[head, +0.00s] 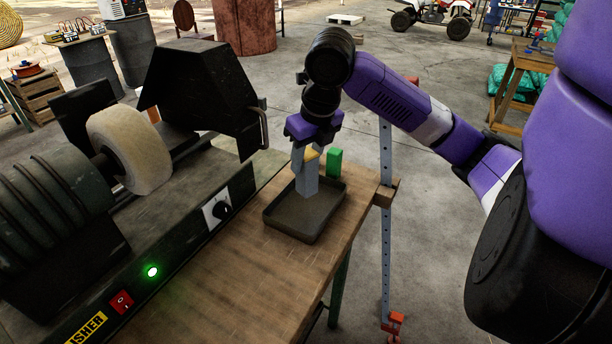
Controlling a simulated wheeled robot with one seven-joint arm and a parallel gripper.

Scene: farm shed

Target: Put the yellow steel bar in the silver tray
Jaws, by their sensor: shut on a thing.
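My gripper (309,157) points down over the tray, at the edge of the wooden bench. It is shut on the yellow steel bar (312,154), of which only a small yellow part shows between the fingers. A grey-blue upright block shape (307,183) is right below and in front of the yellow part; I cannot tell if it is a separate bar or part of my gripper. The tray (281,224) is a shallow, dark grey rectangle with a raised rim. The yellow bar's lower end is hidden, so I cannot tell if it touches the tray.
A green block (334,160) stands at the tray's far edge. A large grinding machine (150,215) with a pale wheel (130,150) fills the left side. The front bench top (238,285) is clear.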

